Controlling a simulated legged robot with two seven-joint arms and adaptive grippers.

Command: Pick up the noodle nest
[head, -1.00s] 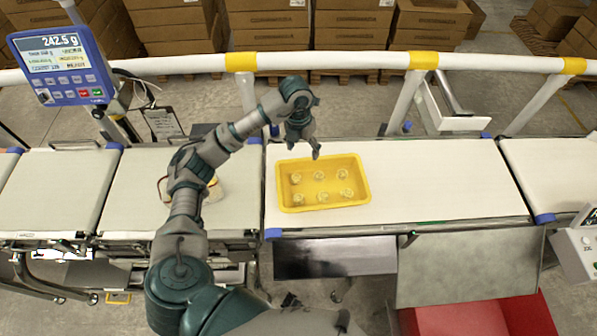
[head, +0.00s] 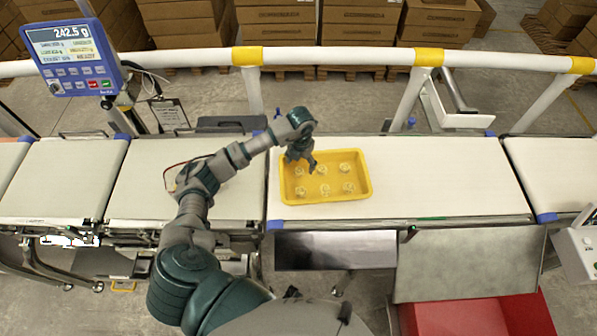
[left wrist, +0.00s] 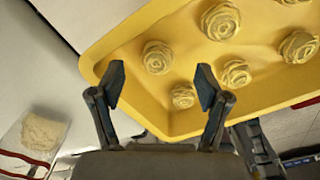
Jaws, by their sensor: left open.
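Several pale yellow noodle nests, one of them (head: 348,187) at the right, sit spaced apart in a yellow tray (head: 367,178) on the white belt. My left gripper (head: 311,167) is open and empty over the tray's left half. In the left wrist view its two fingers (left wrist: 160,86) stand wide apart at the tray's corner (left wrist: 112,48). One nest (left wrist: 182,96) shows between the fingers, nearer the right finger, and another (left wrist: 157,57) lies just beyond the fingertips. In the head view the gripper partly hides the back-left nests. My right gripper is not in view.
The belt right of the tray (head: 430,175) is clear. A white guard rail (head: 340,56) runs behind, and a blue weight display (head: 70,57) stands left.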

